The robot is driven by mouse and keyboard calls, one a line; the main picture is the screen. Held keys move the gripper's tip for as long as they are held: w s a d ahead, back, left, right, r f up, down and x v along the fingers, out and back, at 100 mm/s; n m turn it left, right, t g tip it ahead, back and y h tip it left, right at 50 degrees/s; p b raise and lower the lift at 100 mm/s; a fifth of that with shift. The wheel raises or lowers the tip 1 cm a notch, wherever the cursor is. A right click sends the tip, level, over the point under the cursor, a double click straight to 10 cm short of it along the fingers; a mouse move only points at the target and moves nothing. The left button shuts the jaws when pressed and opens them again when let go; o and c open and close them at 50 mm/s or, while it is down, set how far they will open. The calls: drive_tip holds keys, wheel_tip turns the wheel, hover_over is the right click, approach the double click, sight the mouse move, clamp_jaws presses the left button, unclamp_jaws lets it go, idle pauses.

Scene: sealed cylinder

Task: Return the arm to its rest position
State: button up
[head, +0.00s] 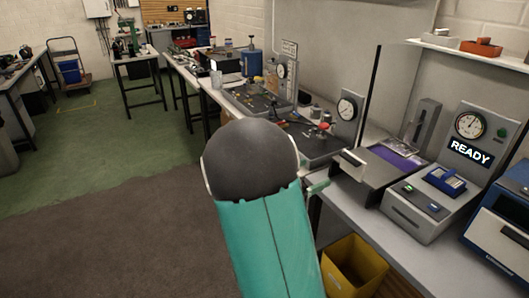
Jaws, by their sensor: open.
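My arm (262,215) rises from the bottom middle of the head view, with a teal link and a dark rounded joint at its upper end. The joint stands in front of the floor and the near edge of the workbench. My gripper does not show, so what it holds or touches cannot be seen.
A long workbench (345,205) runs along the right wall. On it stand a grey machine reading READY (468,152), a dial gauge (347,107) and a blue canister (253,63). A yellow bin (352,270) sits below. The floor (90,235) at left is open.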

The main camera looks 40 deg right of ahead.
drive_tip(key=w+a+r+n+t+y, duration=0.45)
drive_tip(key=w+a+t, duration=0.35)
drive_tip(key=w+t, duration=0.25)
drive_tip(key=w+a+r+n+t+y, duration=0.1)
drive_tip(key=a+r+n+t+y, duration=0.2)
drive_tip(key=a, duration=0.4)
drive_tip(key=w+a+r+n+t+y, duration=0.1)
drive_tip(key=a+n+t+y, duration=0.15)
drive_tip(key=a+y, duration=0.35)
drive_tip(key=s+a+n+g+y, duration=0.2)
drive_tip(key=s+a+n+y, duration=0.5)
drive_tip(key=a, duration=0.6)
drive_tip(key=s+a+f+n+g+h, duration=0.1)
drive_tip(key=s+g, duration=0.1)
drive_tip(key=s, duration=0.6)
drive_tip(key=s+a+f+n+g+h, duration=0.1)
drive_tip(key=s+a+g, duration=0.1)
drive_tip(key=s, duration=0.6)
drive_tip(key=shift+s+f+n+g+h, duration=0.3)
drive_tip(key=shift+s+n+g+h, duration=0.1)
drive_tip(key=shift+g, duration=0.4)
